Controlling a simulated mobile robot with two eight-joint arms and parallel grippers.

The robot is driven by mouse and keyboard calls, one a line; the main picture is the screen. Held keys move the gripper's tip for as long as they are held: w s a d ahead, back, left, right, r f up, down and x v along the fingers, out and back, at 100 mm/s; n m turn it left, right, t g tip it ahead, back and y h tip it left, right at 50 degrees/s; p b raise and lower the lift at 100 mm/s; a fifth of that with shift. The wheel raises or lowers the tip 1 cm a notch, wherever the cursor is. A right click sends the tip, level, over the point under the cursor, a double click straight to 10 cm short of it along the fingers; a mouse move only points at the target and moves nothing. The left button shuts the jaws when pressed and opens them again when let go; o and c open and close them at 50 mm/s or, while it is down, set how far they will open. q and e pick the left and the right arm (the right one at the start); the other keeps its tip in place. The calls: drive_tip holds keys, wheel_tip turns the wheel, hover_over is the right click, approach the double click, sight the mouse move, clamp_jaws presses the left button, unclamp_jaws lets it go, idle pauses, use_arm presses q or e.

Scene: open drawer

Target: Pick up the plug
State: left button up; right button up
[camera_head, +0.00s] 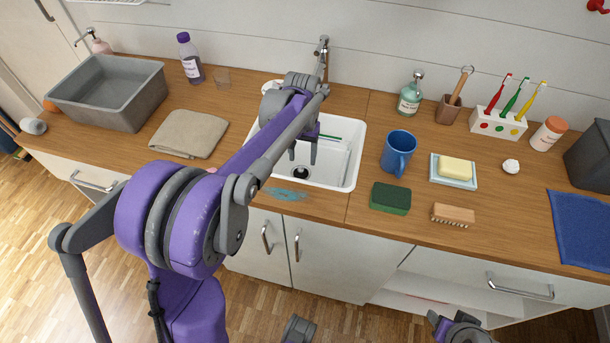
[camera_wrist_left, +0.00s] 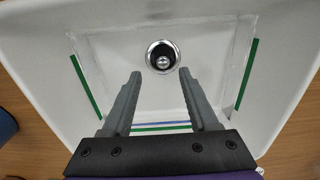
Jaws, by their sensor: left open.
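The plug (camera_wrist_left: 163,61) shows in the left wrist view as a dark disc with a shiny round knob, inside the metal drain ring. In the head view the dark plug and drain (camera_head: 300,173) lie on the floor of the white sink (camera_head: 345,178). My left gripper (camera_head: 303,158) reaches down into the sink, above the drain. In the left wrist view its fingers (camera_wrist_left: 160,75) are apart, one on each side of the plug's line, with nothing between them. A dark part of my right arm (camera_head: 460,330) shows at the bottom edge; its fingers cannot be made out.
The sink walls surround my left gripper, with the tap (camera_head: 322,48) behind. A blue mug (camera_head: 397,152) and green sponge (camera_head: 390,198) stand right of the sink. A beige towel (camera_head: 188,134) and grey basin (camera_head: 105,95) lie left. Green strips (camera_wrist_left: 84,77) line the sink.

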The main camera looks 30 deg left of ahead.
sight(301, 170)
use_arm(q)
drive_tip(key=f, duration=0.7)
drive_tip(key=shift+s+a+b, duration=0.1)
drive_tip(key=shift+a+b, duration=0.15)
drive_tip(key=shift+b, duration=0.1)
drive_tip(key=shift+r, duration=0.1)
clamp_jaws()
